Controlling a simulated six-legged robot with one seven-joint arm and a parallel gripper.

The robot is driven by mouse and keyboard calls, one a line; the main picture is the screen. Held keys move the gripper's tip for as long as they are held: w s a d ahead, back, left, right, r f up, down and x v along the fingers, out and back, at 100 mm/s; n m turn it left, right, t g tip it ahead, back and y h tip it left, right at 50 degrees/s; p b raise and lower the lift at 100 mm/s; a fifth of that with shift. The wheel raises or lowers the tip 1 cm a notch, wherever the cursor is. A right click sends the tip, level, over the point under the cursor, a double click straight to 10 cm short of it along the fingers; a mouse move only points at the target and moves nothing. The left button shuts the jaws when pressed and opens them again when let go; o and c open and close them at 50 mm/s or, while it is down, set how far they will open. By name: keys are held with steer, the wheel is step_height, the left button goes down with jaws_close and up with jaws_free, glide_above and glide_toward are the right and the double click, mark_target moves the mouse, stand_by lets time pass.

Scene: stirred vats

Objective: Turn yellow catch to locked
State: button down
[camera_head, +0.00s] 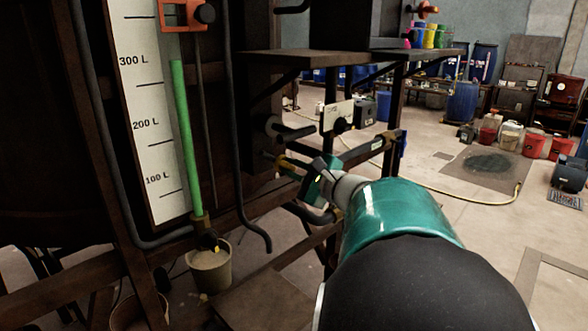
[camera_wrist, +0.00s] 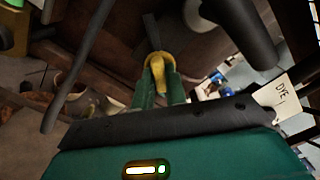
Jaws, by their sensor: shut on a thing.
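The yellow catch (camera_wrist: 155,62) shows in the wrist view as a small yellow piece between the fingers of my gripper (camera_wrist: 158,88). My gripper is shut on it. In the head view my gripper (camera_head: 312,180) reaches the pipework beside the dark vat frame, and a bit of the yellow catch (camera_head: 288,165) shows just left of the fingers. The arm hides part of this area. Whether the catch is turned to locked cannot be told from these views.
A level scale (camera_head: 147,125) with a green column stands at the left. A bucket (camera_head: 210,268) sits on the floor below it. Dark pipes hang close around the gripper. A white label plate (camera_head: 337,115) is just above.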

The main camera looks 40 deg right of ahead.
steer(key=m, duration=0.5)
steer(key=shift+m, duration=0.3)
steer(key=m, duration=0.4)
steer(key=shift+m, duration=0.4)
steer(key=c, duration=1.4)
jaws_free()
steer(key=shift+c, duration=0.2)
steer(key=shift+s, duration=0.1)
steer(key=s, duration=1.3)
steer(key=shift+s+d, duration=0.15)
steer(key=shift+s, duration=0.2)
steer(key=shift+w, duration=0.1)
